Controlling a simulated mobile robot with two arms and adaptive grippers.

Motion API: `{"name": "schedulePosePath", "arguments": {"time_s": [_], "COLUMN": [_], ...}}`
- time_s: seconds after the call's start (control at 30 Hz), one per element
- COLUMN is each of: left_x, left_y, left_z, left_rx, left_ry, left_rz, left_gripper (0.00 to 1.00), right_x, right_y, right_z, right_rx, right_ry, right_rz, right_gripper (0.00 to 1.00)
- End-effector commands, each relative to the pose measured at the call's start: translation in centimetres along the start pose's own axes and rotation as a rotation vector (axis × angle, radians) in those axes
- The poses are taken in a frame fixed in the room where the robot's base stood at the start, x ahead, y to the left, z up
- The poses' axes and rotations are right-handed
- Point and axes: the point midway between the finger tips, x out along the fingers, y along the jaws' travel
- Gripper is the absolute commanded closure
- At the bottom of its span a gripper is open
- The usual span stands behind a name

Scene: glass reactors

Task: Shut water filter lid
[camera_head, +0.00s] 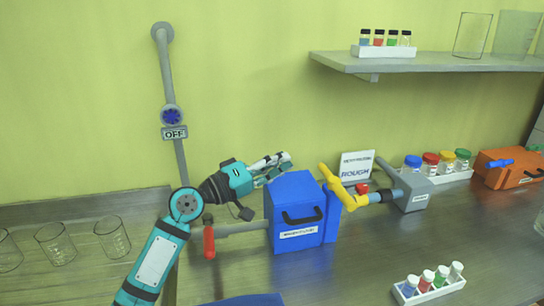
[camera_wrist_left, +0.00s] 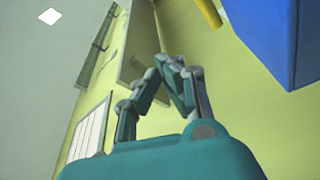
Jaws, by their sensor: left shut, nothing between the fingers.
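The water filter is a blue box (camera_head: 297,196) standing on the bench, with a black handle and a white label on its front. A blue panel shows at its right side. I cannot tell the lid apart from the body or say how far it is open. My left gripper (camera_head: 284,166) is just above and behind the left top edge of the box, apart from it as far as I can see. In the left wrist view its fingers (camera_wrist_left: 170,62) meet, shut and empty, and the blue box (camera_wrist_left: 285,40) is at the upper right. My right gripper is not in view.
A grey pipe with a red valve handle (camera_head: 209,242) enters the box from the left. Beakers (camera_head: 55,243) stand at left, a white vial rack (camera_head: 430,290) at front right. The bench before the box is mostly clear.

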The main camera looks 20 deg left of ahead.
Motion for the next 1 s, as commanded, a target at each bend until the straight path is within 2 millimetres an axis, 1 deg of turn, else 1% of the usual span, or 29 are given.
{"name": "schedulePosePath", "arguments": {"time_s": [0.23,0.57,0.67,0.77,0.87,1.0], "left_x": [0.2,0.2,0.2,0.4,0.6,1.0], "left_y": [-0.2,-0.2,-0.1,0.7,2.3,4.8], "left_z": [0.5,0.5,0.4,0.0,-0.7,-1.9], "left_rx": [-0.001,-0.001,0.0,0.002,0.005,0.006], "left_ry": [-0.001,-0.001,-0.001,-0.001,0.0,0.001], "left_rz": [-0.001,-0.001,0.0,0.002,0.003,0.002], "left_gripper": [1.0,1.0,1.0,1.0,1.0,1.0], "right_x": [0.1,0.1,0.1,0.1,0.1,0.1], "right_y": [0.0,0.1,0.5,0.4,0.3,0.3], "right_z": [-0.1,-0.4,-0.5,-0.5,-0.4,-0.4], "right_rx": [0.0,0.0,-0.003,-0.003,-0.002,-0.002], "right_ry": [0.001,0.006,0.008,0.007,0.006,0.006], "right_rz": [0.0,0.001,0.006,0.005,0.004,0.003], "right_gripper": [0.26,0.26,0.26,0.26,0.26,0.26]}}
